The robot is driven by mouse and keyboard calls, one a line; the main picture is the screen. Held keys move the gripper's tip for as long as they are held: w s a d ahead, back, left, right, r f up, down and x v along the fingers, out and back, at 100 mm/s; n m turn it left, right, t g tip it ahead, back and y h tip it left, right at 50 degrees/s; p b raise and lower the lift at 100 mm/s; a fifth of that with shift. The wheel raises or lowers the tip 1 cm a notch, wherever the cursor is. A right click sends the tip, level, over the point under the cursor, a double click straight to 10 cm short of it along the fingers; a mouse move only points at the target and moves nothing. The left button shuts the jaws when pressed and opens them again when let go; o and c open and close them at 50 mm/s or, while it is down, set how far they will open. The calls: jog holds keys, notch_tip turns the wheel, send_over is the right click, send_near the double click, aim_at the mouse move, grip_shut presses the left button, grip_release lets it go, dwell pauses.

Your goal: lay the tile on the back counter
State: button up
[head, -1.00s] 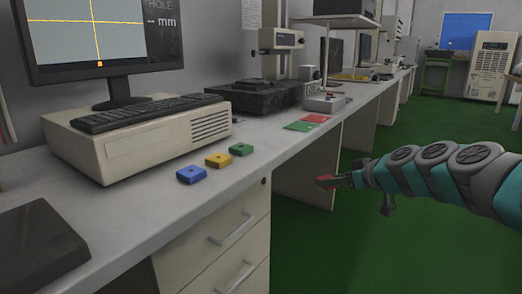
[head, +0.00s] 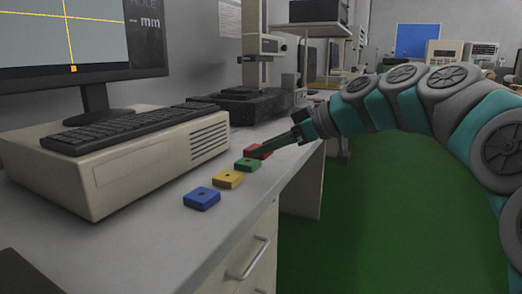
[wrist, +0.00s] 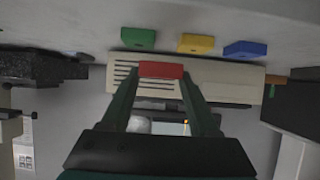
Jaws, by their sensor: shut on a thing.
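My gripper (head: 265,152) is shut on a red tile (head: 257,149), over the counter (head: 150,240) just beyond the green tile (head: 248,164). In the wrist view the red tile (wrist: 161,70) is pinched between the two dark green fingertips. That view is upside down, with the counter surface at the top. I cannot tell whether the red tile touches the counter. The green tile, a yellow tile (head: 228,179) and a blue tile (head: 202,198) lie in a row along the counter's front.
A beige computer case (head: 130,165) with a black keyboard (head: 125,128) stands behind the tiles, below a monitor (head: 75,45). A measuring stand on a dark block (head: 240,104) is farther back. Green floor (head: 350,225) lies right of the counter.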

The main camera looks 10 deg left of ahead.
jog(key=p, duration=0.1)
send_over(272, 156)
jog(key=shift+w+f, duration=0.2)
jog(key=shift+f, duration=0.6)
jog(key=shift+f+b, duration=0.3)
jog(key=shift+f, duration=1.4)
jog(key=shift+f, duration=0.15)
jog(key=o, duration=1.4)
jog(key=shift+c, duration=0.2)
jog(key=shift+s+r, duration=0.1)
jog(key=shift+r, duration=0.15)
jog(key=v, duration=1.2)
jog(key=shift+f+p, duration=0.2)
jog(key=shift+p, duration=0.1)
